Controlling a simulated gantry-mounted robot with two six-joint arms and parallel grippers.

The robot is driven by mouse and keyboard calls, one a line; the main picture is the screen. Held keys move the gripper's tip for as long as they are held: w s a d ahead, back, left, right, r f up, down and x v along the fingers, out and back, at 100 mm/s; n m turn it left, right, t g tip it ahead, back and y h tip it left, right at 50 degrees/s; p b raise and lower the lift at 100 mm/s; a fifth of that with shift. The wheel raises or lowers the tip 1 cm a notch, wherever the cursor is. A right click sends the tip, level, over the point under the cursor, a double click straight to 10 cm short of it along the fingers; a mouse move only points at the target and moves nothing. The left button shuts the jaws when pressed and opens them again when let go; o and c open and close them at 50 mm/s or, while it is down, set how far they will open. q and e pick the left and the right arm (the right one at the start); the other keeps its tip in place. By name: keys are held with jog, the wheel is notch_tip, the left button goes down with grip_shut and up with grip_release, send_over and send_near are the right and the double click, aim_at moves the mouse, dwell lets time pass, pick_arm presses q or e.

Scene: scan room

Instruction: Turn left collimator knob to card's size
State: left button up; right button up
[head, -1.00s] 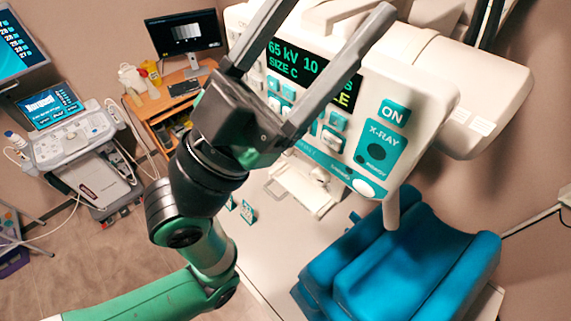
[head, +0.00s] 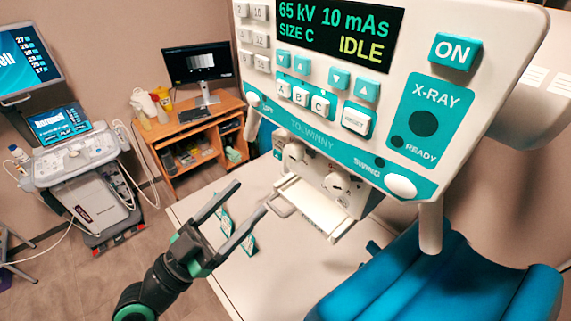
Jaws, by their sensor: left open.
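The left collimator knob (head: 294,153) is a pale round knob under the teal lower edge of the control panel. A second pale knob (head: 338,184) sits to its right. The panel display (head: 330,28) reads 65 kV, 10 mAs, SIZE C and IDLE. Small teal-and-white cards (head: 249,243) stand on the pale table, partly behind my gripper; their print is too small to read. My left gripper (head: 250,197) is open and empty, below and left of the left knob, apart from it. My right gripper is out of view.
A white tray with a handle (head: 312,208) juts out under the knobs. A blue padded chair (head: 440,275) is at the lower right. The pale table (head: 285,275) has bare room in front. A wooden desk (head: 185,135) and an ultrasound cart (head: 85,165) stand at the left.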

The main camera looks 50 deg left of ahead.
aim_at(290, 155)
pick_arm(q)
jog(key=p+x, duration=0.1)
jog(key=x, duration=0.9)
jog(key=shift+w+r+p, duration=0.15)
jog(key=shift+r+p, duration=0.15)
jog(key=shift+w, duration=0.45)
grip_shut()
jog(key=shift+r+n+p, duration=0.2)
jog(key=shift+n+p, duration=0.1)
jog(key=shift+p, duration=0.2)
jog(key=n+y+p, duration=0.2)
jog(key=n+p, duration=0.1)
jog(key=p, duration=0.1)
jog(key=shift+r+n, duration=0.15)
jog(key=shift+n, duration=0.15)
jog(key=shift+n+y+p, duration=0.3)
jog(key=shift+y+p, duration=0.1)
jog(key=shift+f, duration=0.3)
